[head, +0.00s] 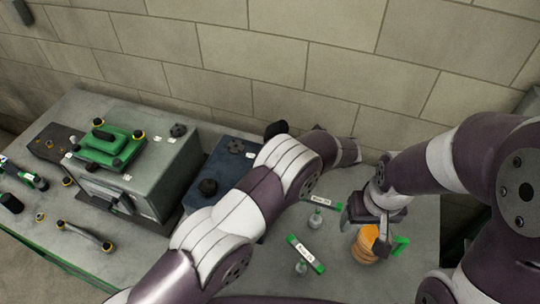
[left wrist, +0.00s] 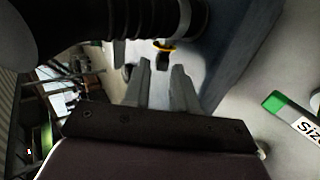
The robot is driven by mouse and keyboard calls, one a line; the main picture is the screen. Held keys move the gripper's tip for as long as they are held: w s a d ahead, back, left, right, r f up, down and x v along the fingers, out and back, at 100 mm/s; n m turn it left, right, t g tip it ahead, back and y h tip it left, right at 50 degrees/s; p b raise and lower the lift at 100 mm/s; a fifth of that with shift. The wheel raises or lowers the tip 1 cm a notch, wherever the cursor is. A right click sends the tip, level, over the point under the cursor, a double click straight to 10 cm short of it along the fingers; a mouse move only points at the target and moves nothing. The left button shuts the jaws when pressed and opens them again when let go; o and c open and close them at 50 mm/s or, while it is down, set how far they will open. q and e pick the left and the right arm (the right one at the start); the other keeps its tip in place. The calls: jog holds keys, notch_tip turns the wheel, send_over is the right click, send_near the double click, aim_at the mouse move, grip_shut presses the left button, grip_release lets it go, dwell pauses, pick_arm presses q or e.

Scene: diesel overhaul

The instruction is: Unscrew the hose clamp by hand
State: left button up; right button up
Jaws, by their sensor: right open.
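A black ribbed hose (left wrist: 95,18) crosses the top of the left wrist view, with a band around its right end that may be the hose clamp (left wrist: 192,18). A small dark knob with a yellow ring (left wrist: 165,50) sits just below the hose; I cannot tell whether it is the clamp's screw. My left gripper (left wrist: 160,75) points toward this knob, its two fingers apart with a gap between them. In the head view my left arm hides the left gripper and the clamp. My right gripper (head: 372,212) is open over the bench's right part, close to an orange round object (head: 366,246).
A grey bench (head: 345,285) stands against a block wall. A large grey block with a green cover (head: 107,147) and a blue unit with black knobs (head: 222,166) stand left of my left arm. Size labels (head: 306,254) and small metal pieces (head: 315,218) lie between my arms.

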pick_arm(q)
jog(key=x, duration=0.3)
jog(key=shift+w+d+p, duration=0.1)
jog(key=shift+w+p, duration=0.15)
jog(key=shift+p, duration=0.15)
jog(key=shift+s, duration=0.1)
pick_arm(e)
jog(key=shift+w+r, duration=0.2)
jog(key=shift+r, duration=0.5)
pick_arm(q)
jog(key=shift+s, duration=0.1)
grip_shut()
jog(key=shift+r+g+h, duration=0.15)
jog(key=shift+g+h, duration=0.25)
jog(key=shift+h, duration=0.7)
jog(key=shift+a+g+h, duration=0.25)
jog(key=shift+g+h, duration=0.05)
jog(key=shift+h, duration=0.7)
pick_arm(e)
jog(key=shift+s, duration=0.1)
pick_arm(q)
jog(key=shift+r, duration=0.1)
grip_release()
jog(key=shift+w, duration=0.2)
pick_arm(e)
jog(key=shift+f, duration=0.1)
